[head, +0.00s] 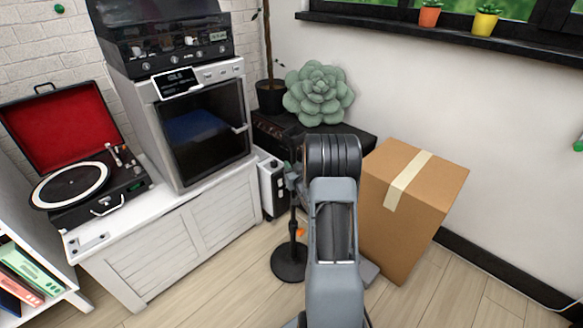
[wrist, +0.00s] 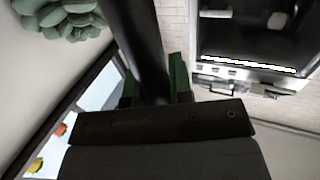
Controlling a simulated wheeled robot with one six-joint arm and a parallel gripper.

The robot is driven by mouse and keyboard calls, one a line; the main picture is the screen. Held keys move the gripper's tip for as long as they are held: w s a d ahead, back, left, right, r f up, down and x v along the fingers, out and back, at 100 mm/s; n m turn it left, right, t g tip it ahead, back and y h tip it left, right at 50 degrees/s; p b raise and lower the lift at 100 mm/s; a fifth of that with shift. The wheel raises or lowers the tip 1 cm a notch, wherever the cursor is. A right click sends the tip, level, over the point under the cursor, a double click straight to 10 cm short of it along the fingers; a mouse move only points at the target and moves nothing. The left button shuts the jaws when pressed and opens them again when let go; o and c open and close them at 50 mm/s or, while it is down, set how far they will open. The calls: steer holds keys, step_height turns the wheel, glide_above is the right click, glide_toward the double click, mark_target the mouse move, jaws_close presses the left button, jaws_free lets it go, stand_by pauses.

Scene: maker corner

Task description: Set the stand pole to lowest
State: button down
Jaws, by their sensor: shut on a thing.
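The stand is a thin black pole (head: 292,225) on a round black base (head: 289,263), upright on the floor in the middle of the head view. A small orange part (head: 300,232) shows beside its lower pole. My arm hides much of the area to its right. In the wrist view, the dark pole (wrist: 143,40) runs up between the two green fingers of my gripper (wrist: 156,82). My gripper is shut on the pole. The top of the stand is not clear in either view.
A cardboard box (head: 410,205) stands right of my arm. A black cabinet (head: 270,130) with a green succulent (head: 318,94) is behind. A white cabinet (head: 190,235) with a turntable (head: 75,185) and an oven-like machine (head: 205,125) is on the left. Floor is clear in front.

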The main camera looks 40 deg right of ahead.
steer(key=shift+s+f, duration=0.1)
steer(key=shift+f, duration=0.2)
steer(key=c, duration=1.3)
jaws_free()
steer(key=shift+o, duration=1.4)
steer(key=shift+r, duration=0.1)
steer(key=p+v, duration=0.2)
steer(key=v, duration=1.1)
steer(key=shift+s, duration=0.35)
steer(key=shift+a+r, duration=0.15)
